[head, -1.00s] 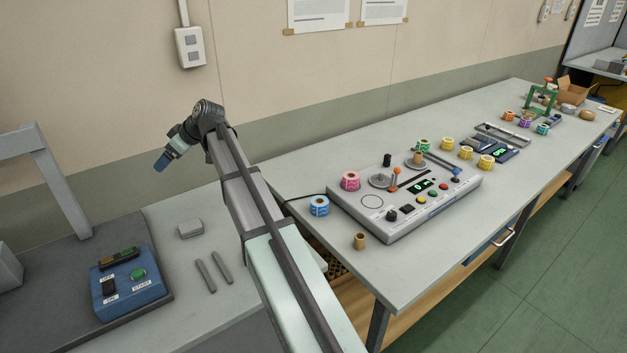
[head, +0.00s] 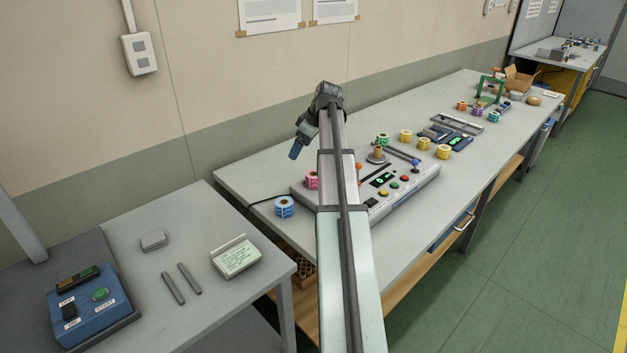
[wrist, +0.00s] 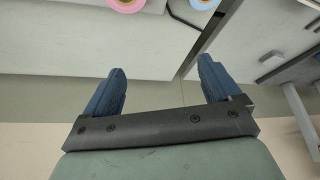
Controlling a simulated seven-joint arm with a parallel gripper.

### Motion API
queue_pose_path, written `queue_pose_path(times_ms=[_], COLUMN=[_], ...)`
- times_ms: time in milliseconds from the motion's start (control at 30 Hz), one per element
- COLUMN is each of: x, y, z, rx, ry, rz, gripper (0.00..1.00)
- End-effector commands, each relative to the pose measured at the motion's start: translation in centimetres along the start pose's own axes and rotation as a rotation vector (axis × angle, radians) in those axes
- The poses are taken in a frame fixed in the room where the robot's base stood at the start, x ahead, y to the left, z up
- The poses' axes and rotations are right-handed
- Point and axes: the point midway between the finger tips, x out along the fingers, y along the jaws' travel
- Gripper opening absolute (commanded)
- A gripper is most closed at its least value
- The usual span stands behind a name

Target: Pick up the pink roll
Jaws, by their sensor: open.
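The pink roll (head: 311,181) is at the left end of the grey rewinder (head: 404,199), just left of my arm, which hides part of the machine. In the wrist view the pink roll (wrist: 125,4) is cut by the top edge, beyond the fingertips. My gripper (head: 296,151) hangs tilted down above and behind the pink roll, apart from it. In the wrist view its two blue fingers (wrist: 161,76) are wide apart with nothing between them.
A blue roll (head: 284,207) stands left of the rewinder. Yellow rolls (head: 424,143) and a green roll (head: 383,139) stand behind it. A side table holds a blue control box (head: 95,305) and a labelled block (head: 236,257). The bench's left back corner is clear.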

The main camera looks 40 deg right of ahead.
Motion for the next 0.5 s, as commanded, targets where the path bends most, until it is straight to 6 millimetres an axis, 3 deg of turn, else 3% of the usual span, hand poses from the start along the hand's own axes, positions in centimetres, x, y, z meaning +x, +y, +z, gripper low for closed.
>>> queue_pose_path(times_ms=[100, 200, 367, 500], x=[-1.7, -2.6, -3.0, -1.5], y=[2.0, 2.9, 3.4, 3.4], z=[3.9, 6.0, 7.5, 7.7], rx=[0.034, 0.052, 0.064, 0.064], ry=[-0.031, -0.048, -0.061, -0.062], rz=[0.009, 0.012, 0.012, 0.011], gripper=[0.90, 0.90, 0.90, 0.90])
